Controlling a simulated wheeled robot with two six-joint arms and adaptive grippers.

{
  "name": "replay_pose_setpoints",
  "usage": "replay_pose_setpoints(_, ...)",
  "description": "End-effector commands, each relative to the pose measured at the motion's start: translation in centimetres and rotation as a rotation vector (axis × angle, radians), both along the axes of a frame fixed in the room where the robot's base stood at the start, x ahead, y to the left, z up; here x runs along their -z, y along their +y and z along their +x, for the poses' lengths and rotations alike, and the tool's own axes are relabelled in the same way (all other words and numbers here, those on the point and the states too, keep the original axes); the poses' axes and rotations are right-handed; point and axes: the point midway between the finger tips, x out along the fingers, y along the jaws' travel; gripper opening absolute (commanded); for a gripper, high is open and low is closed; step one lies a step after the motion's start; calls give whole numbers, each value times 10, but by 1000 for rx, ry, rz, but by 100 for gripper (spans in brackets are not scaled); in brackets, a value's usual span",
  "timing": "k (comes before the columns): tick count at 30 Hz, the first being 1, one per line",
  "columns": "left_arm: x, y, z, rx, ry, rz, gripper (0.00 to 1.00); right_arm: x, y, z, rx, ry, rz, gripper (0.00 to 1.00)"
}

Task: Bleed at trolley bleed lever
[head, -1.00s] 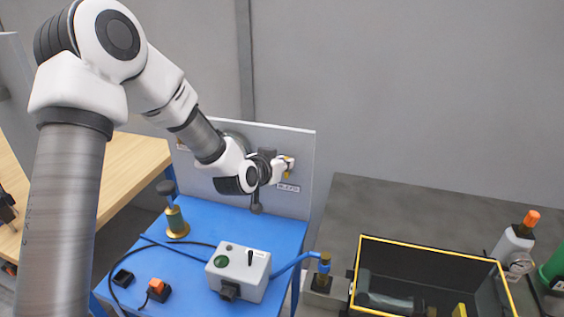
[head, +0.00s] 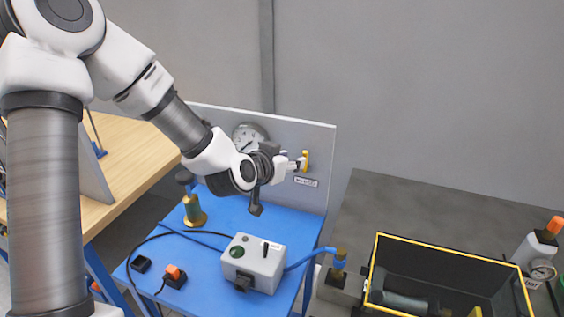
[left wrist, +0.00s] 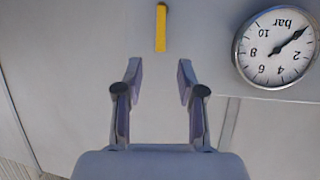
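The yellow bleed lever (head: 305,161) is on the grey upright panel (head: 318,137) at the back of the blue trolley. It also shows in the left wrist view (left wrist: 161,28), upright in the picture and beyond my fingertips. My left gripper (head: 298,164) points at the panel beside the lever. In the left wrist view its two fingers (left wrist: 160,75) are spread apart with nothing between them, and the lever lies ahead of the gap. A round pressure gauge (left wrist: 276,47) is right of the lever in that view, partly hidden by my arm in the head view (head: 246,134). My right gripper is out of view.
The blue trolley (head: 215,262) carries a grey control box (head: 254,262), a brass fitting (head: 194,211) and an orange switch (head: 174,275). A black crate with a yellow rim (head: 447,249) stands on the dark bench at right. A wooden table (head: 135,165) is at left.

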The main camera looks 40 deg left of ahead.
Motion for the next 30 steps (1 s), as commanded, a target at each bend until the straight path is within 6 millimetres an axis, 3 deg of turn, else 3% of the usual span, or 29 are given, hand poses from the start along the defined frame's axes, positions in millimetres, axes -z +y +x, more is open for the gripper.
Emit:
replay_pose_setpoints(3, -11, -2, -25, 0, -3, -4, 39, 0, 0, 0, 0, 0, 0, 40)
replay_pose_setpoints(8, -17, -3, -42, 1, 0, -3, 39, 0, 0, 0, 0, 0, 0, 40)
replay_pose_setpoints(24, -19, -2, -44, 1, 1, 0, 39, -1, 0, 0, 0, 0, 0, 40)
replay_pose_setpoints(30, -54, -2, -44, 1, 0, 1, 39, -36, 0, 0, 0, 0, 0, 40)
